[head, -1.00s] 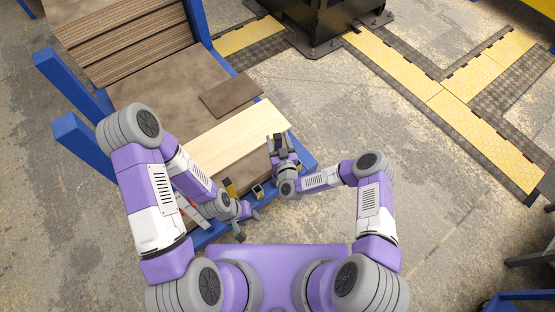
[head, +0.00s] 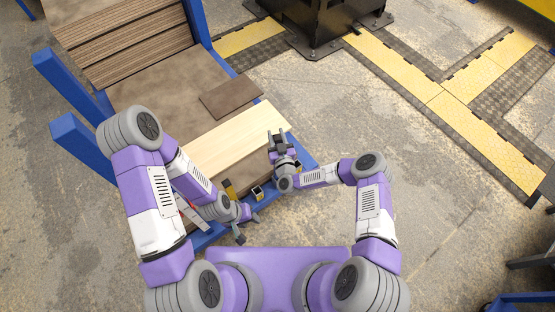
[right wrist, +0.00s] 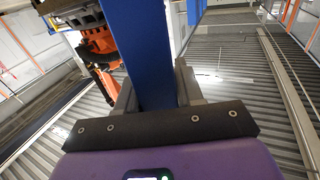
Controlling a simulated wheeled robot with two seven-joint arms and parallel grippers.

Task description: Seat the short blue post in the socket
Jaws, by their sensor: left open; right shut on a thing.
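A blue post (right wrist: 149,60) runs up between the fingers of my right gripper (right wrist: 156,92) in the right wrist view, and the gripper is shut on it. In the head view my right gripper (head: 277,138) is above the cart's right side, over the pale board's end; the post is hard to make out there. My left gripper (head: 248,226) is open and empty by the cart's near edge. A small dark square fitting (head: 258,193) sits on that edge between the grippers; it looks like the socket, but its opening is too small to read.
A pale board (head: 232,138) lies on the cart, with a brown board (head: 230,97) behind it. Tall blue corner posts (head: 78,143) stand at the left. A small yellow item (head: 229,188) is near the left gripper. Open floor lies to the right.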

